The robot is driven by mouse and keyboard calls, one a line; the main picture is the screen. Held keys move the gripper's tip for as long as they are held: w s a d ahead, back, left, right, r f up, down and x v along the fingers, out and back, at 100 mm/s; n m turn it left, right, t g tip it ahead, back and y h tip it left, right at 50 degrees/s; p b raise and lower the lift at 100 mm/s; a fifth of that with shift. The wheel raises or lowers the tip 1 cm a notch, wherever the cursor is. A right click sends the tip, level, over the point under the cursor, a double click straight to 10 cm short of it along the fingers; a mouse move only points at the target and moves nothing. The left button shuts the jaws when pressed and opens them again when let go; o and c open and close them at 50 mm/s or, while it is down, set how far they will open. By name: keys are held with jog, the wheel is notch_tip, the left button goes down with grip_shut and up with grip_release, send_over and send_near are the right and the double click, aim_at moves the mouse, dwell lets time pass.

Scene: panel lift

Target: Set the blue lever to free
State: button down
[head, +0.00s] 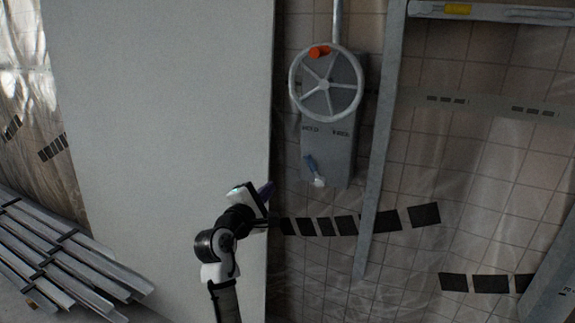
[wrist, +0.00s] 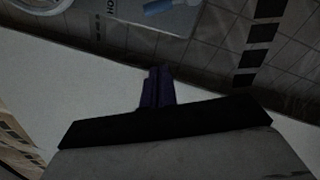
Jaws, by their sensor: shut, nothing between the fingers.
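The blue lever (head: 310,163) is on the lower part of a grey wall plate (head: 340,165). It tilts up and to the left from a pale base, toward the left of two small dark labels; the left one seems to read HOLD, the right FREE. In the wrist view the lever (wrist: 158,7) shows at the top edge, partly cut off. My gripper (head: 266,190) is left of and below the lever, apart from it, in front of the white panel's right edge. In the wrist view its purple fingers (wrist: 157,88) are together and empty.
A spoked handwheel (head: 326,86) with an orange knob (head: 319,52) sits above the lever. A large white panel (head: 160,100) fills the left. A grey upright post (head: 380,140) stands right of the plate. Metal profiles (head: 60,255) lie at lower left.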

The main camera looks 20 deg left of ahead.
aim_at(312, 168)
jog(key=shift+w+f, duration=0.15)
jog(key=shift+f, duration=0.1)
jog(key=w+d+r+p, duration=0.2)
jog(key=w+d+p, duration=0.2)
jog(key=w, duration=0.6)
jog(key=shift+w, duration=0.35)
